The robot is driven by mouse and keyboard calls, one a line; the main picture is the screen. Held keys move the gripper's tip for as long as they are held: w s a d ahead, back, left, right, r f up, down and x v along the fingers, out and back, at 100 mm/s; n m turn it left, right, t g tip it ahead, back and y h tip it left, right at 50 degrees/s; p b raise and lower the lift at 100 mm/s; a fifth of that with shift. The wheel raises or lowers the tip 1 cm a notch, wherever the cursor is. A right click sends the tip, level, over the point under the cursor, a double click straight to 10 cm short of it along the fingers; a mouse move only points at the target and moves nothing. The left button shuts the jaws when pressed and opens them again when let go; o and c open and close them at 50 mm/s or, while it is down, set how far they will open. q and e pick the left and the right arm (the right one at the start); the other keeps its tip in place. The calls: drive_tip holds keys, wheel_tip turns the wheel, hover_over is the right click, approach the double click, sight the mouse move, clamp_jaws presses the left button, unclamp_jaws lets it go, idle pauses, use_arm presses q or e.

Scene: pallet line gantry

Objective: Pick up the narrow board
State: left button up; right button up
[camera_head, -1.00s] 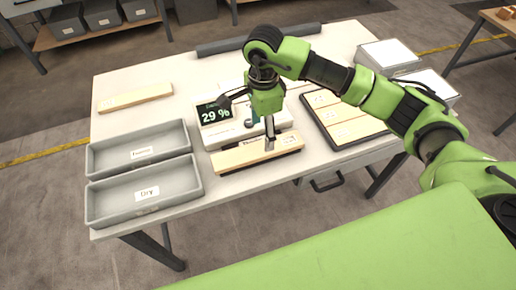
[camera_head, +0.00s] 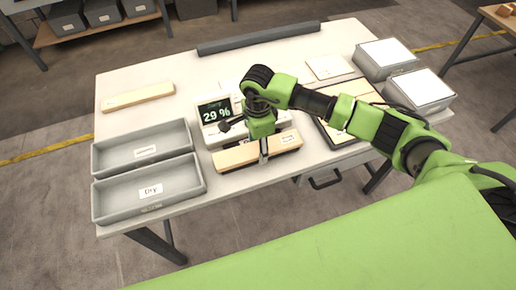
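A narrow pale wooden board (camera_head: 232,155) lies in front of the moisture meter (camera_head: 213,112), whose screen reads 29 %. My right gripper (camera_head: 264,156) points down at the middle of this board, with its fingers overlapping the board in the picture. The fingers look close together, and I cannot tell whether they grip it. Another narrow board (camera_head: 138,97) lies alone at the back left of the table. My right forearm hides part of the meter and of the dark-edged tray on the right. My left gripper is not in view.
Two grey bins stand at the left of the table, the front one (camera_head: 150,190) labelled Dry, the other (camera_head: 142,150) behind it. A dark bar (camera_head: 259,38) lies along the back edge. Two white-topped grey boxes (camera_head: 385,53) stand at the right.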

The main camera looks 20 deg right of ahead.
drive_tip(key=c, duration=1)
drive_tip(key=shift+r, duration=0.15)
drive_tip(key=shift+w+r, duration=0.1)
drive_tip(key=shift+r, duration=0.55)
drive_tip(key=a+r+b, duration=0.1)
drive_tip(key=r, duration=0.1)
drive_tip(key=s+a+r+b, duration=0.1)
drive_tip(key=r, duration=0.1)
drive_tip(key=a+r+b, duration=0.1)
drive_tip(key=a+r, duration=0.1)
drive_tip(key=shift+s+a+r, duration=0.1)
drive_tip(key=shift+s+r, duration=0.15)
drive_tip(key=s+a+r+b, duration=0.3)
drive_tip(key=s+a+r, duration=0.15)
drive_tip(key=a, duration=0.45)
drive_tip(key=shift+s+d+r+n, duration=0.1)
drive_tip(key=shift+s+d+n, duration=1.25)
drive_tip(key=shift+d+n, duration=1.5)
drive_tip(key=shift+s+d+r+n, duration=0.1)
drive_tip(key=shift+s+d+n, duration=1.25)
drive_tip(key=shift+d+n, duration=1.5)
drive_tip(key=shift+s+d+r+n, duration=0.1)
drive_tip(key=shift+s+d+n, duration=1.25)
drive_tip(key=shift+d+n, duration=1.5)
